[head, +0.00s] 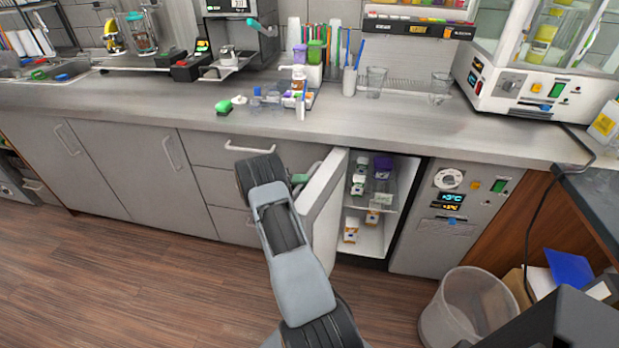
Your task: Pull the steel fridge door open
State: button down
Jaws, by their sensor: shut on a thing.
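The fridge door (322,215) stands partly open, hinged at the left side of the fridge and swung out toward me. Its pale inner side and top edge show; its steel outer face is turned away to the left. The open fridge (370,238) has white shelves with small cartons and dark tubs. My gripper (300,179) is at the outer side of the door, mostly hidden behind my grey arm; only a small green part shows. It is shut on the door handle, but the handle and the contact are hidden.
A clear bin (468,305) stands on the floor to the right, before a control panel (453,215). Grey drawers (228,180) and cabinets lie left of the door. The counter (160,105) above holds machines and cups. The wooden floor at left is clear.

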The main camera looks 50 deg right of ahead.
jog(key=shift+w+r, duration=0.1)
jog(key=c, duration=1.1)
grip_release()
jog(key=shift+c, duration=0.2)
